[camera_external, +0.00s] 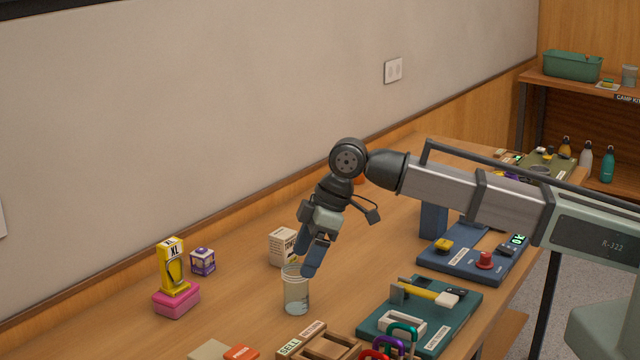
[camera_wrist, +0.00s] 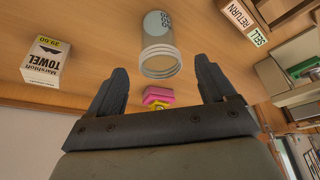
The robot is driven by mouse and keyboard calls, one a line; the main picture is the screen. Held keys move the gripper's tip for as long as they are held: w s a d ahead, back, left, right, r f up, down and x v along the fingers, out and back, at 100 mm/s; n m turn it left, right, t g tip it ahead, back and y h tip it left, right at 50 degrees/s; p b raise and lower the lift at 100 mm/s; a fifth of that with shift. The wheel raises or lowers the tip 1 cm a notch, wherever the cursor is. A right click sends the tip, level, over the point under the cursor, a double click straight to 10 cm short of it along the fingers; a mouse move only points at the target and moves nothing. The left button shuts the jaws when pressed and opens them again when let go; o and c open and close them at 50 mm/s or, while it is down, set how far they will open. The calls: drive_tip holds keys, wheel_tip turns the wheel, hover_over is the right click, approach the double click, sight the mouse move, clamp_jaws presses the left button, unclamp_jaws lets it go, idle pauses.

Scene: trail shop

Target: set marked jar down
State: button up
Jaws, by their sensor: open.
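A clear jar (camera_external: 296,290) with markings on its side stands upright on the wooden table. In the wrist view the jar (camera_wrist: 159,45) shows with its open rim towards me and dark marks near its far end. My gripper (camera_external: 311,262) is just above and beside the jar's rim in the external view. In the wrist view my gripper (camera_wrist: 160,85) has its two fingers wide apart with nothing between them, and the jar lies beyond the fingertips. Whether a finger touches the rim I cannot tell.
A towel box (camera_external: 282,246) stands close behind the jar. A pink block with a yellow XL pack (camera_external: 172,268) is at left, near a small purple box (camera_external: 203,261). A wooden tray (camera_external: 330,346) and a teal board (camera_external: 425,312) with tools lie in front and right.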

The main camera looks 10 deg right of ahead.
drive_tip(key=shift+v, duration=2.1)
